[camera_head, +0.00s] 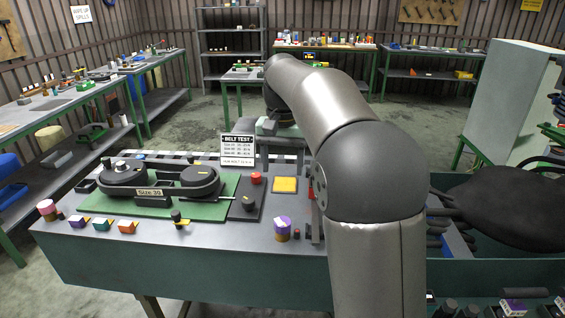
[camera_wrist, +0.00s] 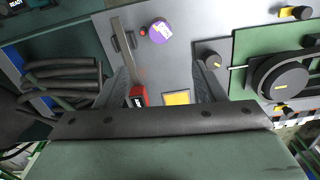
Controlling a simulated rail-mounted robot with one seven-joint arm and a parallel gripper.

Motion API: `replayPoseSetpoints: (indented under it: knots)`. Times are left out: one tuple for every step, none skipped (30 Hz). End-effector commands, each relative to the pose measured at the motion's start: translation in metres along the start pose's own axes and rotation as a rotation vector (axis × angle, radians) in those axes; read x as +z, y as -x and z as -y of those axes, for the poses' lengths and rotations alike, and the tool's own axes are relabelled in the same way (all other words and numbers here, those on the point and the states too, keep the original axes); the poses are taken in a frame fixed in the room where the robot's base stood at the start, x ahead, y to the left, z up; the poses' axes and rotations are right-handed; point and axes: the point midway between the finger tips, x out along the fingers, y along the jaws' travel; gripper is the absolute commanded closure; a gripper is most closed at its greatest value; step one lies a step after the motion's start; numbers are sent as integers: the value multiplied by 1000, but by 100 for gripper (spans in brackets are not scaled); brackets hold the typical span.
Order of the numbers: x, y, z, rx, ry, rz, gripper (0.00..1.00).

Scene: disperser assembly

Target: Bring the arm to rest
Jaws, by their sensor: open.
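My gripper (camera_wrist: 162,72) is open and empty in the wrist view, its two fingers spread apart above the grey workbench top. A yellow square pad (camera_wrist: 176,98) and a red block-shaped part (camera_wrist: 138,96) show between and below the fingers. In the head view my arm reaches forward over the bench and bends down at its far end. The fingers cannot be made out there. The bench (camera_head: 215,236) also shows in the head view, with the yellow pad (camera_head: 285,185) left of my arm.
A belt unit with two black pulleys (camera_head: 125,174) sits on a green plate at left. A belt test sign (camera_head: 238,150) stands behind. A purple-topped cylinder (camera_head: 282,229) is near the front edge. Dark hoses (camera_wrist: 75,85) lie in a bin beside the bench.

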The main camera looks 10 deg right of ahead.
Motion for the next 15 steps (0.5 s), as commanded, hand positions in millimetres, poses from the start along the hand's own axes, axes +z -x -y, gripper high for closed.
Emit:
replayPoseSetpoints:
  knots:
    - [0, 0, 0, 0, 0, 0, 37]
    - [0, 0, 0, 0, 0, 0, 37]
    - [0, 0, 0, 0, 0, 0, 37]
    - [0, 0, 0, 0, 0, 0, 37]
    - [0, 0, 0, 0, 0, 0, 37]
    - [0, 0, 0, 0, 0, 0, 37]
    - [3, -1, -2, -1, 4, 0, 37]
    - [7, -2, -4, -3, 10, 0, 37]
    - [15, -4, -7, -6, 23, 1, 37]
    - [22, -7, -11, -8, 35, 0, 37]
    - [32, -10, -15, -11, 49, 1, 37]
    - [47, -16, -22, -15, 73, 1, 37]
    - [60, -22, -27, -18, 94, -1, 37]
    - [74, -28, -33, -22, 115, -3, 37]
    - [94, -38, -42, -25, 147, -6, 37]
